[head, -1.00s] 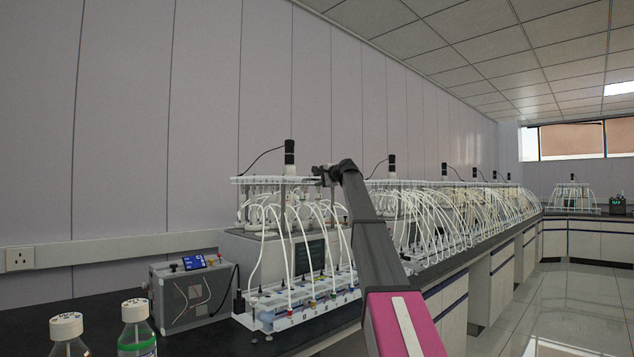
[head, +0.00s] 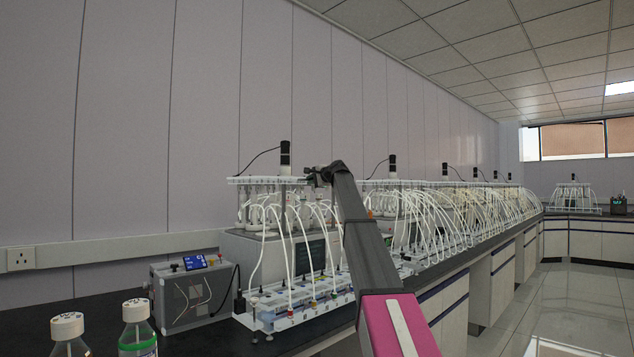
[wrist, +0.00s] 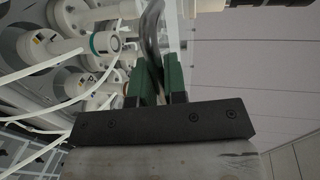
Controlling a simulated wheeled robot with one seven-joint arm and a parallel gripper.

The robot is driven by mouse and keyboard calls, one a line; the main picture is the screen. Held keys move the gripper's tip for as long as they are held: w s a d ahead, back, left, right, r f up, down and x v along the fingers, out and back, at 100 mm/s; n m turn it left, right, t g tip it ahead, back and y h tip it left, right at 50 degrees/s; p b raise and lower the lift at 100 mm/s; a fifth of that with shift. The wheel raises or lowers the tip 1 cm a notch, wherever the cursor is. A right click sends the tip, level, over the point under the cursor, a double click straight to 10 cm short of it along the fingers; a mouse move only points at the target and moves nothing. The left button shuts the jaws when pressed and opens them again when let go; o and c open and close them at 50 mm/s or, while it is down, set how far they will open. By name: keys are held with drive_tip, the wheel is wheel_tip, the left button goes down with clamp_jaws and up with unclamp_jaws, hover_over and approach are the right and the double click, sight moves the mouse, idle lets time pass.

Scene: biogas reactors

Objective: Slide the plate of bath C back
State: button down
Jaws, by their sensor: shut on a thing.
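The white plate (head: 245,181) tops the nearest bath (head: 240,246), with a black motor (head: 285,156) standing on it. I cannot read a letter on this bath. My gripper (head: 314,178) is at the plate's right end in the head view. In the wrist view, my gripper's green fingers (wrist: 157,82) are shut on a grey bent metal handle (wrist: 152,38). The handle's join to the plate is not clear. White-bodied bottle tops (wrist: 88,45) with tubes lie to the left of the fingers. My arm covers part of the bath's right side in the head view.
White tubes (head: 288,240) arch from the plate to a front rack (head: 285,318). A grey box (head: 192,292) with a blue screen and two bottles (head: 137,335) stand at the left. More baths (head: 430,215) line the bench to the right. The wall is close behind.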

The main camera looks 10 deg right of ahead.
drive_tip(key=x, duration=0.3)
drive_tip(key=r+x, duration=0.1)
drive_tip(key=x, duration=0.2)
drive_tip(key=r+x, duration=0.1)
drive_tip(key=x, duration=0.2)
drive_tip(key=shift+w+a, duration=0.25)
drive_tip(key=shift+w, duration=0.1)
drive_tip(key=c, duration=1.2)
unclamp_jaws()
drive_tip(key=shift+s, duration=0.1)
drive_tip(key=shift+d, duration=0.1)
drive_tip(key=v, duration=1)
drive_tip(key=shift+s+d, duration=0.15)
drive_tip(key=shift+s, duration=0.15)
